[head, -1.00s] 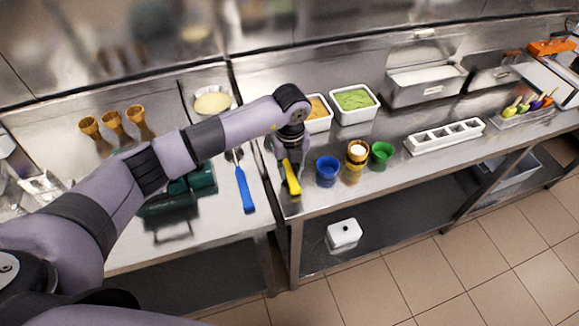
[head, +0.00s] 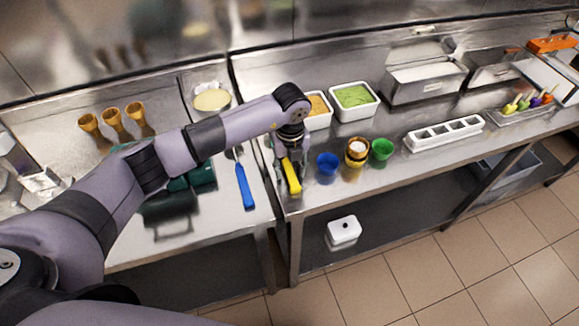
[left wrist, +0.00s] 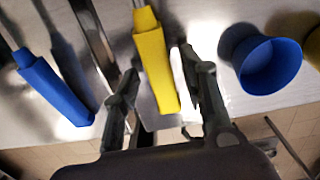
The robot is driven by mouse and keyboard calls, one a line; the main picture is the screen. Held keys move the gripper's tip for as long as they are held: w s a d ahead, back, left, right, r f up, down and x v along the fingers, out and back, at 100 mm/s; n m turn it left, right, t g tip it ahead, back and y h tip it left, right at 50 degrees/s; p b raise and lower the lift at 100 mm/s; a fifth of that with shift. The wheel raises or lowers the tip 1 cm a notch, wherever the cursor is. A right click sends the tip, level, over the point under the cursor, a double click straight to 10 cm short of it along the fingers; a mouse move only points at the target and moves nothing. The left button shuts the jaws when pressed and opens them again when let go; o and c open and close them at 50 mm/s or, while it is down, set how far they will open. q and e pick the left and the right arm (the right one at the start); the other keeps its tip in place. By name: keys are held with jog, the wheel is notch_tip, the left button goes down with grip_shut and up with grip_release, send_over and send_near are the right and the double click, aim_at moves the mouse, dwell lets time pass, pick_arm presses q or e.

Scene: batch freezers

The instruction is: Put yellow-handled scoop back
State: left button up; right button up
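The yellow-handled scoop (head: 293,180) lies near the front left edge of the right-hand steel counter. Only its handle (left wrist: 155,70) shows in the left wrist view; its scooping end is hidden. My left gripper (head: 291,184) is low over the handle, pointing down. In the left wrist view, the fingers of my left gripper (left wrist: 160,72) are apart, one on each side of the yellow handle, with a narrow gap visible. It looks open. My right gripper is in neither view.
A blue-handled tool (head: 244,187) lies to the left. Blue (head: 327,167), yellow (head: 355,158) and green cups (head: 381,152) stand close on the right. White tubs with orange (head: 320,112) and green contents (head: 354,103) stand behind. A white divided holder (head: 445,134) is further right.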

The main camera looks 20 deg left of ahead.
pick_arm(q)
jog(key=shift+r, duration=0.2)
jog(key=shift+w+r, duration=0.1)
jog(key=shift+r, duration=0.25)
notch_tip(320, 180, up, 11)
jog(key=b, duration=0.4)
jog(key=shift+s, duration=0.2)
jog(key=shift+d, duration=0.1)
dwell(0.5)
